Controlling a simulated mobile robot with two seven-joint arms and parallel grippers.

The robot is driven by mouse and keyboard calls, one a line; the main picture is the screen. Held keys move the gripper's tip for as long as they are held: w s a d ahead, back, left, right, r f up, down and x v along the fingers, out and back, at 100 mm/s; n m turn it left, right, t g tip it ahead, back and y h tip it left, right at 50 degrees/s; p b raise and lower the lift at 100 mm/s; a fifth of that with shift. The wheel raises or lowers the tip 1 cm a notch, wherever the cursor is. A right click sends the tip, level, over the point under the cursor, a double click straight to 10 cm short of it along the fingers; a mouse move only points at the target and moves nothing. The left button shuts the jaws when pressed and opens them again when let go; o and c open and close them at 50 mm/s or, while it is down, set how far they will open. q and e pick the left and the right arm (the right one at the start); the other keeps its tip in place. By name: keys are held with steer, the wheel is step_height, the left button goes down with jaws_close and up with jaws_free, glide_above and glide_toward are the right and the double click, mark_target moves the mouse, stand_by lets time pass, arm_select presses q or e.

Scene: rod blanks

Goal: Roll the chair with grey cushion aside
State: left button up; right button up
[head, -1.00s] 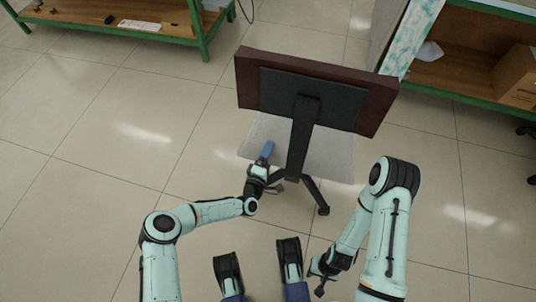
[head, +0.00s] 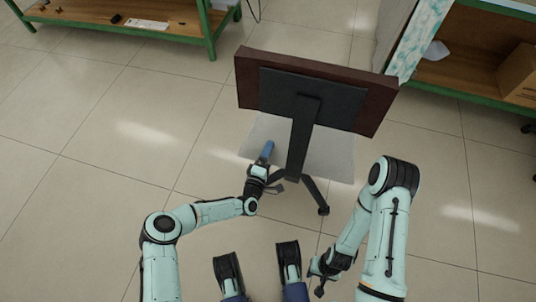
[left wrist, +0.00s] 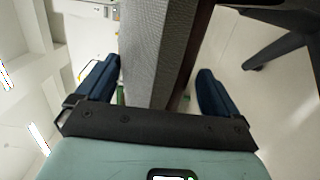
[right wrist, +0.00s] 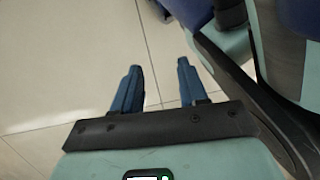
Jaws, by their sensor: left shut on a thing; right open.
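The chair with grey cushion stands upright in front of me in the head view. Its dark backrest (head: 310,95) faces me, and the light grey cushion (head: 328,160) shows below it. My left gripper (head: 266,152) is shut on the seat's near left edge. In the left wrist view the grey cushion (left wrist: 158,45) lies between the two blue fingers. A dark chair leg (left wrist: 285,45) shows at the right there. My right gripper (head: 319,285) is open and empty, low and apart from the chair; only floor lies between its fingers (right wrist: 158,85) in the right wrist view.
A green-framed shelf (head: 211,45) stands at the top left. Another green-edged shelf (head: 440,90) with a cardboard box (head: 520,75) stands at the right, close behind the backrest's right side. The tiled floor (head: 110,110) at the left is clear.

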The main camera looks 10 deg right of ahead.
arm_select(q)
steer(key=o, duration=1.7)
steer(key=p+v, duration=0.4)
steer(key=v, duration=0.9)
steer(key=shift+s, duration=0.15)
arm_select(e)
steer(key=w+r+t, duration=0.2)
steer(key=w+r, duration=0.2)
steer(key=w, duration=0.3)
steer(key=shift+w+a+r+n+t, duration=0.2)
steer(key=shift+w+a+n+t, duration=0.1)
steer(key=shift+a+t, duration=0.15)
steer(key=shift+s, duration=0.1)
